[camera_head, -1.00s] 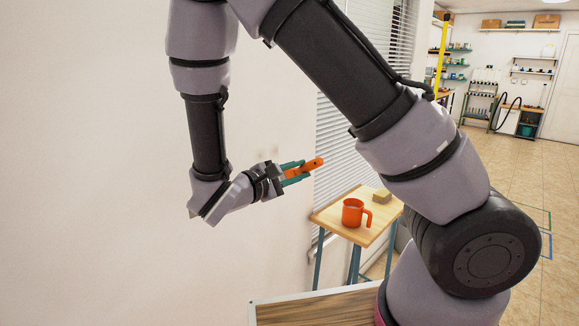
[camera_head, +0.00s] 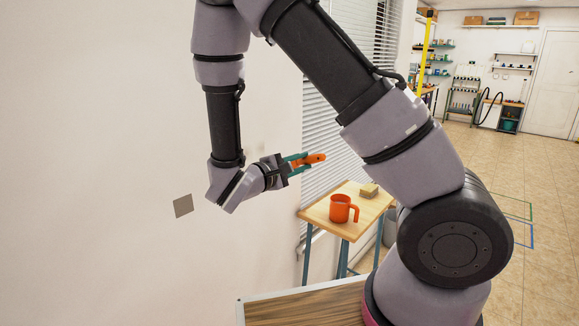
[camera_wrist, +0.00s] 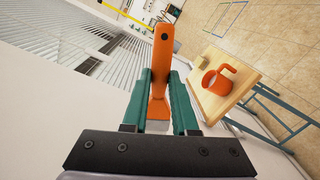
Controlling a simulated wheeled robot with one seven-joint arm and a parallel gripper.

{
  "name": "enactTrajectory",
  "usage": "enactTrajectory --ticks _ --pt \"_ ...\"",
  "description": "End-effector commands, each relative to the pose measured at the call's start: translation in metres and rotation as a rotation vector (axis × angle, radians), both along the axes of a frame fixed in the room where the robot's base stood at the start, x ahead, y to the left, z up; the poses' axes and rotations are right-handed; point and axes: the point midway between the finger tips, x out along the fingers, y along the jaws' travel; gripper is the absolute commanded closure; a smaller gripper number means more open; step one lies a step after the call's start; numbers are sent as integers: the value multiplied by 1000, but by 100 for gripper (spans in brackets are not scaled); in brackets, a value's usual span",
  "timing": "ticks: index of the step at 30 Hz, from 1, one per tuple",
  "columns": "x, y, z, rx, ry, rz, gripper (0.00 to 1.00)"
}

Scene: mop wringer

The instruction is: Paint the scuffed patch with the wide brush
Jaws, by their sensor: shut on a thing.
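My gripper (camera_head: 298,163) is shut on an orange-handled tool (camera_head: 314,159), which I take to be the wide brush. In the wrist view its handle (camera_wrist: 163,45), with a hole near the far end, points away from the palm between the green fingers (camera_wrist: 158,80). A pale part shows near the palm; the bristles cannot be made out. A grey-brown square patch (camera_head: 183,206) is on the pale wall, left of and below my gripper and apart from it. Whether it is the scuffed patch I cannot tell.
A small wooden table (camera_head: 318,211) right of my gripper bears an orange mug (camera_head: 342,209) and a tan block (camera_head: 369,190). Window blinds (camera_head: 345,140) are behind my gripper. Shelves (camera_head: 463,95) stand at the far right. Open tiled floor lies to the right.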

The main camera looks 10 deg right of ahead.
Motion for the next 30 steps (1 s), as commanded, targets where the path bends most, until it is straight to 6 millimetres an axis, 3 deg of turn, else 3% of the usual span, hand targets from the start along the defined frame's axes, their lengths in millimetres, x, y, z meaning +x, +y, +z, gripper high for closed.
enactTrajectory --ticks 7,21,30 --pt "13 -15 -3 40 -45 1 100" --pt "48 11 -4 41 -48 2 100" --pt "59 19 -3 40 -48 2 100"
